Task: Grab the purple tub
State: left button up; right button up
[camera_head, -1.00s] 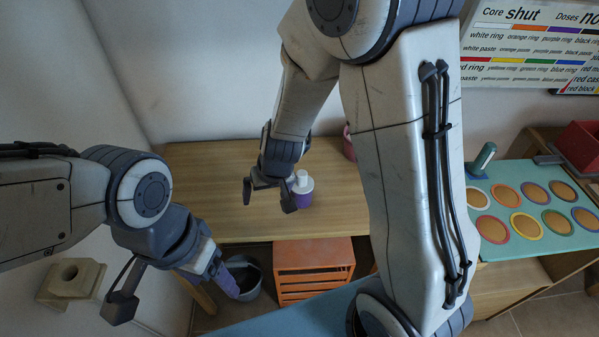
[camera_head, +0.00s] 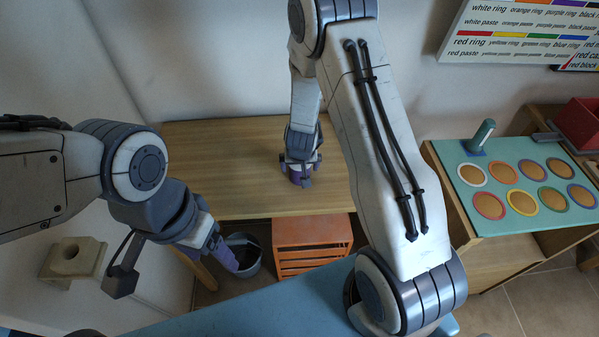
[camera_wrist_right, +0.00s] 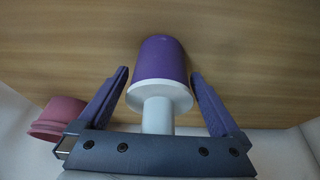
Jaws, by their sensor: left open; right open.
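The purple tub (camera_wrist_right: 160,62) has a white lid and a white knob. In the right wrist view it stands between the two open fingers of my right gripper (camera_wrist_right: 161,100), with a gap on the left and a narrower one on the right. In the head view my right gripper (camera_head: 300,172) is over the tub (camera_head: 298,180) on the wooden table, hiding most of it. My left gripper (camera_head: 180,268) is open and empty, in front of the table's left front corner.
A pink container (camera_wrist_right: 60,118) stands to the left in the right wrist view. An orange crate (camera_head: 312,240) and a grey bucket (camera_head: 245,258) are below the wooden table (camera_head: 220,160). A teal board with coloured rings (camera_head: 520,185) is at the right.

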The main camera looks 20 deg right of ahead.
jog(key=shift+x, duration=0.9)
jog(key=shift+r, duration=0.1)
grip_shut()
